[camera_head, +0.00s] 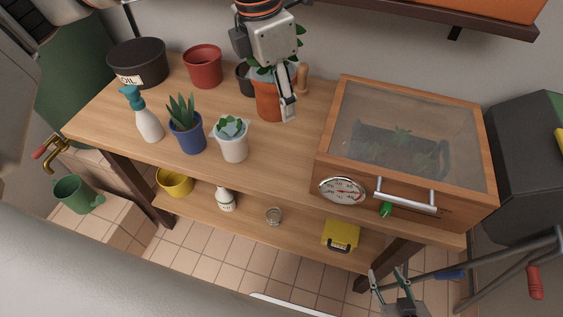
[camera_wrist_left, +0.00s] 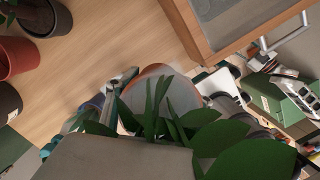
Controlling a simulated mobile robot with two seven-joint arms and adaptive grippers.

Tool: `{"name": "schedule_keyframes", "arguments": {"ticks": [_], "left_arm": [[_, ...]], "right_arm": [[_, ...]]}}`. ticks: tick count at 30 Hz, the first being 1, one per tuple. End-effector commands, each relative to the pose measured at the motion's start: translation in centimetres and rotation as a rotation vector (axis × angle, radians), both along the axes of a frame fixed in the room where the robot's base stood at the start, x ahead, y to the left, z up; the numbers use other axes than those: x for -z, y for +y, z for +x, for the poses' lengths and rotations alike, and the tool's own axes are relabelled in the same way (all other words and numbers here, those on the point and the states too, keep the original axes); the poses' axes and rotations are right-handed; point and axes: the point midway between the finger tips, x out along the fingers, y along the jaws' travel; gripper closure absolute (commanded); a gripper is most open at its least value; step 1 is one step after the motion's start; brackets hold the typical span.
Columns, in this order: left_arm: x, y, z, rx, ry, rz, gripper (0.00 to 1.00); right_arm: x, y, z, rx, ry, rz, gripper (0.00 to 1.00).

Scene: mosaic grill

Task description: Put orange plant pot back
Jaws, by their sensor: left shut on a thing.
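The orange plant pot (camera_head: 267,103) holds a leafy green plant and is upright over the worktop, between the small white pot and the glass-lidded box. I cannot tell whether its base touches the wood. My left gripper (camera_head: 286,106) comes down from above and is shut on the pot's rim; one finger lies along its outer right side. The left wrist view shows the pot's rim (camera_wrist_left: 128,112) beside a finger (camera_wrist_left: 120,82), with green leaves covering much of the pot. My right gripper (camera_head: 392,280) is open and empty at the bottom, in front of the bench.
The wooden bench (camera_head: 285,148) carries a blue pot (camera_head: 187,138), a white pot (camera_head: 234,147), a spray bottle (camera_head: 148,123), a red pot (camera_head: 203,67) and an oil tin (camera_head: 137,65). A glass-lidded wooden box (camera_head: 455,202) fills the right. Bare wood lies in front of the orange pot.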

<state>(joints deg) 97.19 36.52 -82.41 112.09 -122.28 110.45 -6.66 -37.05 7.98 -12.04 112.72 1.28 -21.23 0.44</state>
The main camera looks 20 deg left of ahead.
Motion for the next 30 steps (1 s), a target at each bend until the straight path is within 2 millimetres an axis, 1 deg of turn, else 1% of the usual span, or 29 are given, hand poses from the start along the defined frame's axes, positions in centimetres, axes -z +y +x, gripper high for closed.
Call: {"name": "schedule_keyframes", "arguments": {"ticks": [1,3,12,15,19,26,30], "left_arm": [[1.3,0.0,-0.1,0.002,0.006,0.000,0.85],[3.0,0.0,-0.2,0.002,0.007,0.000,0.85],[10.2,0.0,-0.2,0.000,0.006,-0.001,0.85],[12.3,0.0,-0.1,0.001,0.005,-0.001,0.85],[13.9,0.0,-0.1,0.000,0.004,-0.001,0.85],[15.3,0.0,-0.1,0.000,0.002,-0.001,0.85],[17.4,0.0,-0.1,0.000,0.005,-0.001,0.85]], "right_arm": [[0.1,0.0,0.0,0.000,0.000,0.000,0.60],[0.2,0.0,0.0,0.000,0.001,-0.001,0.60],[0.3,0.0,0.0,-0.002,-0.001,-0.003,0.60],[0.4,0.0,0.0,-0.002,0.000,-0.005,0.60],[0.4,0.0,0.1,-0.003,-0.001,-0.005,0.60],[0.4,-0.1,0.2,-0.002,-0.003,-0.007,0.60],[0.6,-0.1,0.1,-0.001,-0.003,-0.008,0.60]]}}
